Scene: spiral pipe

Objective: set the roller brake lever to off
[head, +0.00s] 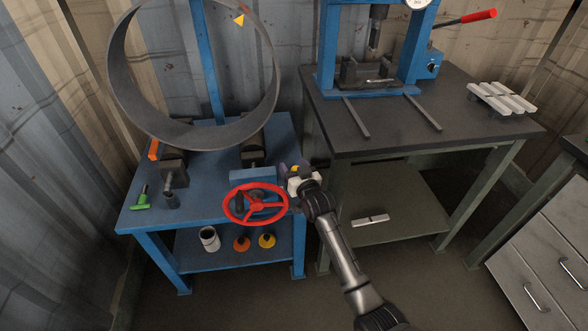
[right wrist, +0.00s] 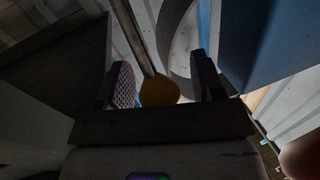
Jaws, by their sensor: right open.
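A lever with a yellow ball knob (right wrist: 159,91) on a metal rod shows in the right wrist view. The knob sits between the two fingers of my right gripper (right wrist: 162,80), nearer the left finger; contact cannot be told. In the head view my right gripper (head: 296,173) is at the right edge of the blue roller bench (head: 215,150), and the yellow knob (head: 295,168) shows only as a small patch there. The gripper is open. Its body hides most of the lever in the head view. My left gripper is not in view.
A large grey pipe ring (head: 122,87) stands on the bench rollers. A red handwheel (head: 255,204) is close left of my right gripper. A green-handled lever (head: 141,203) is at the bench's front left. A dark table (head: 455,115) with a blue press (head: 325,55) stands right.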

